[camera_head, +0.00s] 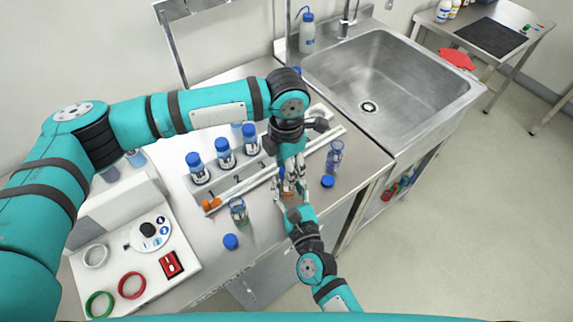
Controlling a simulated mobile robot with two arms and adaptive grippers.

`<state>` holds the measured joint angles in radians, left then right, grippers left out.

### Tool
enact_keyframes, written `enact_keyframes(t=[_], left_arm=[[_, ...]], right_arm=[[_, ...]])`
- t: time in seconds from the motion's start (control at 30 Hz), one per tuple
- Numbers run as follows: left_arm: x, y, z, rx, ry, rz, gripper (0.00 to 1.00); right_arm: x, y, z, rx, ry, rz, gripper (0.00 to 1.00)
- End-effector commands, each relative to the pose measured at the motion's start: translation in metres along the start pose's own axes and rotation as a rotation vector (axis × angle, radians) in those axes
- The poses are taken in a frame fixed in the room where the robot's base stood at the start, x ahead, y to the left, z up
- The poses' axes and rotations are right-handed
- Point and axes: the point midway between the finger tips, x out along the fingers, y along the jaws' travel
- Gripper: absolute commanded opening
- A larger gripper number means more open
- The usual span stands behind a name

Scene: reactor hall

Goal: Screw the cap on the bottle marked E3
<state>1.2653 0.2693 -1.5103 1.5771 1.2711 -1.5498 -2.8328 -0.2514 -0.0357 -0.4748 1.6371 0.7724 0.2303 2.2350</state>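My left gripper (290,180) points down over the bench from above. My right gripper (292,196) reaches in from the front and meets it, their fingers overlapping. A small orange and blue patch shows between the fingers; the thing there is mostly hidden, and I cannot tell whether either gripper is shut on it. An open clear bottle (238,209) stands at the front left, with a loose blue cap (231,241) in front of it. Another open bottle (335,158) stands at the right, with a loose blue cap (327,181) near it. No E3 marking is readable.
Blue-capped bottles (224,153) stand along a numbered rack (232,186), with an orange piece (211,204) at its left end. A control device (150,255) with coloured rings stands left. The sink (380,80) lies behind right. Front bench space is narrow.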

Motion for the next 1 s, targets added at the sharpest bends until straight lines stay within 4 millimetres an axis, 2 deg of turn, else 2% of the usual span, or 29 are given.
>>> enact_keyframes(t=[0.03, 0.1, 0.37, 0.47, 0.73, 1.0], left_arm=[[0.0, 0.0, 0.0, -0.001, 0.0, 0.0, 0.49], [0.0, 0.0, 0.0, -0.001, 0.0, 0.0, 0.55], [-0.001, 0.0, 0.0, -0.001, 0.0, -0.001, 0.55], [-0.007, 0.0, 0.0, -0.001, -0.001, -0.001, 0.55], [-0.04, 0.0, 0.0, -0.002, -0.001, -0.001, 0.55], [-0.045, 0.0, 0.0, -0.002, 0.001, -0.001, 0.55]], right_arm=[[0.0, 0.0, -0.001, 0.0, 0.001, 0.0, 0.0], [0.0, 0.0, -0.001, 0.0, 0.001, 0.0, 0.0], [0.0, 0.0, 0.0, 0.0, 0.001, 0.0, 0.0], [0.0, 0.0, 0.0, 0.0, 0.001, 0.0, 0.0], [0.0, 0.0, 0.0, 0.0, 0.0, 0.0, 0.0], [0.0, 0.0, 0.0, 0.0, 0.0, 0.0, 0.0]])
